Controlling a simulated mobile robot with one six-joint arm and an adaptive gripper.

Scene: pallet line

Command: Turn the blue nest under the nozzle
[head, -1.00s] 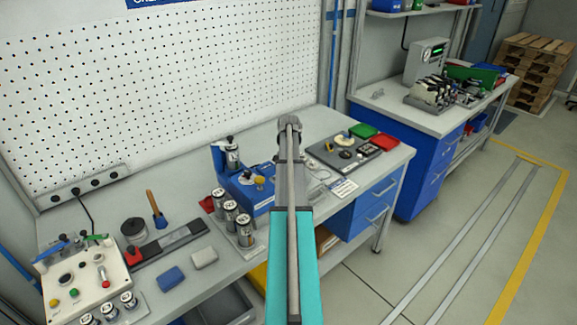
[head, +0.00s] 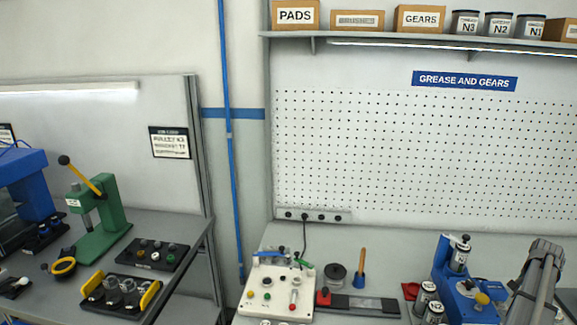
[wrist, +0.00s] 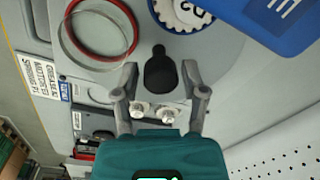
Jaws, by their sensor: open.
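My gripper (wrist: 160,80) is open in the wrist view. Its two fingers stand on either side of a black knob or handle (wrist: 160,70) on a grey round surface (wrist: 215,62); I cannot tell whether they are level with it or above it. In the head view a blue station (head: 464,308) carries a labelled canister (head: 460,258) and a yellow knob (head: 481,299). The nozzle is not clear in either view.
A blue body (wrist: 275,22) rises at the wrist view's upper right. A red ring (wrist: 133,35) and a clear ring (wrist: 72,45) lie at left. In the head view, canisters (head: 425,296) stand beside the station, and a white control box (head: 272,295) is left.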

